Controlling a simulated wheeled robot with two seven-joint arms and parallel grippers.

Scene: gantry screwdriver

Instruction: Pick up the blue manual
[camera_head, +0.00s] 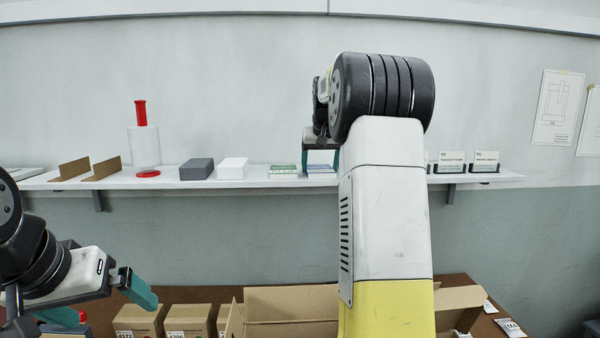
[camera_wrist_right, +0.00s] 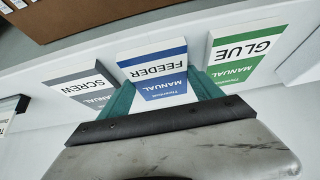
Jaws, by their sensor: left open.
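The blue manual (camera_head: 321,171), a thin book marked "FEEDER MANUAL", lies on the wall shelf. It also shows in the right wrist view (camera_wrist_right: 158,72), between the green and grey manuals. My right gripper (camera_head: 320,163) is over the shelf, partly hidden by my arm. In the right wrist view its teal fingers (camera_wrist_right: 162,86) stand at either side of the blue manual's near end, very close to its edges. Whether they press on it I cannot tell. My left gripper (camera_head: 115,310) is open and empty at the lower left, far from the manual.
The green GLUE manual (camera_wrist_right: 242,52) and the grey SCREW manual (camera_wrist_right: 88,88) flank the blue one closely. The shelf (camera_head: 455,179) also holds a white box (camera_head: 233,168) and a grey box (camera_head: 196,169). Cardboard boxes (camera_head: 188,321) stand on the brown table below.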

